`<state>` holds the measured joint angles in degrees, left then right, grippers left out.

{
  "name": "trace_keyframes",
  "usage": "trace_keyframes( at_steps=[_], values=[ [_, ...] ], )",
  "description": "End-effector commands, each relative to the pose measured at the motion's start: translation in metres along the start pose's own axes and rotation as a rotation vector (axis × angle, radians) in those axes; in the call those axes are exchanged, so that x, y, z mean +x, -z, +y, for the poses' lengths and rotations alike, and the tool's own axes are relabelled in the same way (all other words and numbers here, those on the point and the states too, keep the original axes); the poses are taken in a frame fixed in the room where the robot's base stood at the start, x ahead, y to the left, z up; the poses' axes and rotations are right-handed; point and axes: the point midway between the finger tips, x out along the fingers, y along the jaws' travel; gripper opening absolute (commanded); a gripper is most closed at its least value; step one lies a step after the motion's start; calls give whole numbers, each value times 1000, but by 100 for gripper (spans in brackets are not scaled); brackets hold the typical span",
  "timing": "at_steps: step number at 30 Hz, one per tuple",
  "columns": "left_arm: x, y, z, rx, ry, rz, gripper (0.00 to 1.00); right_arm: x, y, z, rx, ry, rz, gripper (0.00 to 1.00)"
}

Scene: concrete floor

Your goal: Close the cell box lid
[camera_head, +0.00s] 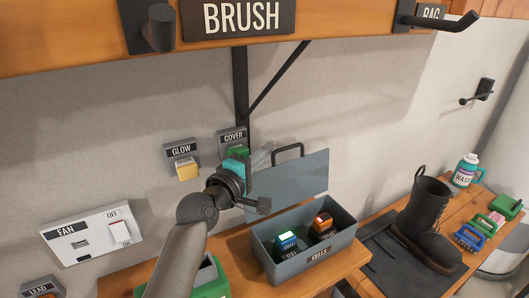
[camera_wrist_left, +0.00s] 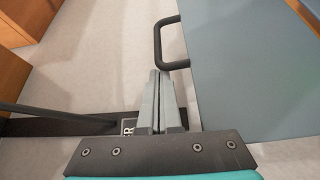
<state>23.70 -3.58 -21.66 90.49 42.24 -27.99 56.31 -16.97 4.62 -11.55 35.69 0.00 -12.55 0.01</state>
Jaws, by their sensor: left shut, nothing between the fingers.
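The grey cell box (camera_head: 312,262), labelled CELLS, stands on the wooden bench with its lid (camera_head: 300,178) raised upright at its back. The lid has a black handle (camera_head: 288,147) on its top edge. My left gripper (camera_head: 264,155) is beside the upper left part of the lid. In the left wrist view the fingers (camera_wrist_left: 159,75) are shut and empty, with the handle (camera_wrist_left: 160,42) just beyond the tips and the lid (camera_wrist_left: 250,75) to the right. Contact cannot be told. My right gripper is not in view.
A black boot (camera_head: 428,220) and brushes (camera_head: 470,237) stand on the bench to the right, with a wash bottle (camera_head: 465,170) behind. The GLOW switch (camera_head: 185,168), COVER switch (camera_head: 235,150) and FAN panel (camera_head: 92,235) are on the wall. A wooden shelf (camera_head: 330,17) overhangs above.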

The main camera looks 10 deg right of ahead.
Motion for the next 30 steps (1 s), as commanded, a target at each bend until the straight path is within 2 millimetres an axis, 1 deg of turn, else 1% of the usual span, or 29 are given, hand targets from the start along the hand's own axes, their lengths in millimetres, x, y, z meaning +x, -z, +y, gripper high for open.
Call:
trace_keyframes(
  at_steps=[9,20,26,30],
  values=[
    [-1,-1,0,5,-3,-1,0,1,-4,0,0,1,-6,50],
    [-6,-11,2,61,-35,-1,0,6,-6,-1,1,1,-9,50],
    [-11,-20,1,112,-66,-3,0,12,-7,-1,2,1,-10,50],
    [-18,-32,1,186,-108,-3,0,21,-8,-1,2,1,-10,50]
  ],
)
